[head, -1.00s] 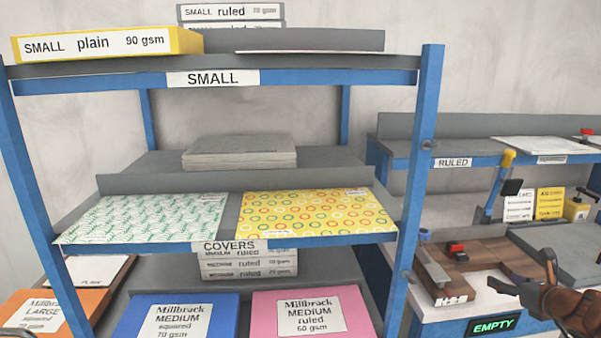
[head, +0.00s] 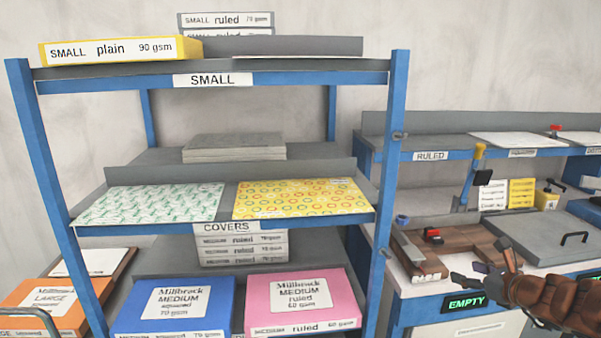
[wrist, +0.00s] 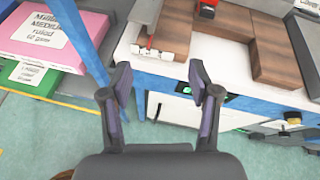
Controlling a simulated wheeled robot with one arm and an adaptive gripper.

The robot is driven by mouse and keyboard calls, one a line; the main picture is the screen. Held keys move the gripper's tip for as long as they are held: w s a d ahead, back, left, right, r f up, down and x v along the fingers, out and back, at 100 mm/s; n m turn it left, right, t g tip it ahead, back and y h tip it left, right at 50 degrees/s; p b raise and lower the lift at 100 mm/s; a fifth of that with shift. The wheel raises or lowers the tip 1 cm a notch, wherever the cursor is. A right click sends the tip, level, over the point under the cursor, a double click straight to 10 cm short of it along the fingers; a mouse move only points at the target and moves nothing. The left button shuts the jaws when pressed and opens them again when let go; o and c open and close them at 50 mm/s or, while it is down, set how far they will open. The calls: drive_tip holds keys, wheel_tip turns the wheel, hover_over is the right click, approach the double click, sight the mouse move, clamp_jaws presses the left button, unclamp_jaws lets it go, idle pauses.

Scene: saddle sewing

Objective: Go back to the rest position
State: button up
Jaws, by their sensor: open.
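My gripper (head: 487,277) is at the lower right of the head view, in front of the workbench and its EMPTY sign (head: 466,303). In the wrist view my gripper (wrist: 160,95) points at the bench front and floor. Its two fingers are apart with nothing between them. It touches nothing that I can see.
A blue shelf rack (head: 398,130) stands at the left. It holds green and yellow cover sheets (head: 300,198), a blue box (head: 172,305) and a pink box (head: 300,300). The bench bears a wooden jig (head: 460,245) and a grey board (head: 540,238). Green floor (wrist: 60,140) is open below.

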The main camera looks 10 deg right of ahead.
drive_tip(key=a+r+n+g+y, duration=0.35)
drive_tip(key=a+n, duration=0.55)
drive_tip(key=a, duration=0.9)
drive_tip(key=s+a+n+g+y+p, duration=0.1)
drive_tip(key=s+a+n+g, duration=0.2)
drive_tip(key=a, duration=0.4)
drive_tip(key=s+a+n+g+y+p, duration=0.1)
drive_tip(key=s+a+n+y, duration=0.1)
drive_tip(key=s+a+n, duration=0.3)
drive_tip(key=s+a+f+n+g+h+p, duration=0.1)
drive_tip(key=s+a+n+g+h, duration=0.15)
drive_tip(key=s+a+n, duration=0.35)
drive_tip(key=s+a+f+n+g+h, duration=0.1)
drive_tip(key=s+a+f+n+g, duration=0.2)
drive_tip(key=s, duration=0.5)
drive_tip(key=s+d+r+n+g+h+p, duration=0.1)
drive_tip(key=s+d+n+h, duration=0.3)
drive_tip(key=s, duration=0.7)
drive_tip(key=d+n+g, duration=0.1)
drive_tip(key=d+n, duration=0.1)
drive_tip(key=d, duration=0.2)
drive_tip(key=shift+s+n+h, duration=0.25)
drive_tip(key=shift+n+h, duration=0.05)
drive_tip(key=shift+n, duration=0.1)
